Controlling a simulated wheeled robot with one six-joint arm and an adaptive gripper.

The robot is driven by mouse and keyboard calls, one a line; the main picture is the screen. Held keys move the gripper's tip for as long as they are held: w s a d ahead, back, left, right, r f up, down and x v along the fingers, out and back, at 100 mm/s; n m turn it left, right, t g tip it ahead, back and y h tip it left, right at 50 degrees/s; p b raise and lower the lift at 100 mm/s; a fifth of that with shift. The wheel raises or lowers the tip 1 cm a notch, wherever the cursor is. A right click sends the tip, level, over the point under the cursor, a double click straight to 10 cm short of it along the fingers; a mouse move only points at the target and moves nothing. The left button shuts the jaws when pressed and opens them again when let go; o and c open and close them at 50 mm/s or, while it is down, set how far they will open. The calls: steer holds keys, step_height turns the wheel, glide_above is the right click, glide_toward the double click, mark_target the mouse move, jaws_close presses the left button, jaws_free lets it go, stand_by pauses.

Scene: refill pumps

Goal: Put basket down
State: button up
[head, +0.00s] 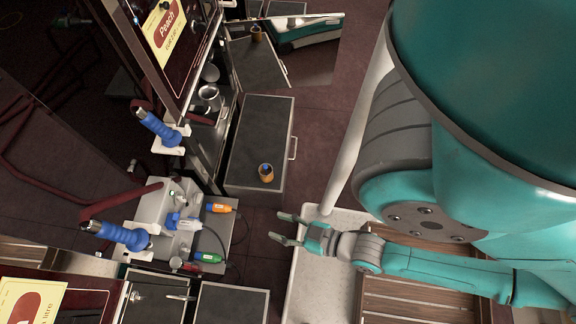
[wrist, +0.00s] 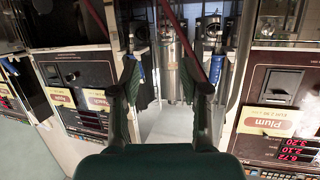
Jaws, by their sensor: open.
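My gripper (head: 279,228) is open and empty in the head view, in front of the grey pump unit (head: 150,208) and apart from it. Its two spread fingers also show in the wrist view (wrist: 160,78), with nothing between them. I cannot make out a basket for certain in either view.
Blue-handled nozzles (head: 161,129) hang on the pumps at the left. Orange (head: 220,208) and green (head: 208,257) handled items lie by the pump unit, with a dark cable. Dark tiled floor (head: 318,130) is bare beside the cabinet.

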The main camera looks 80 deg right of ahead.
step_height(320, 180, up, 12)
steer(key=s+a+n+y, duration=0.2)
steer(key=a, duration=0.1)
steer(key=shift+r+y, duration=0.25)
steer(key=shift+y, duration=0.15)
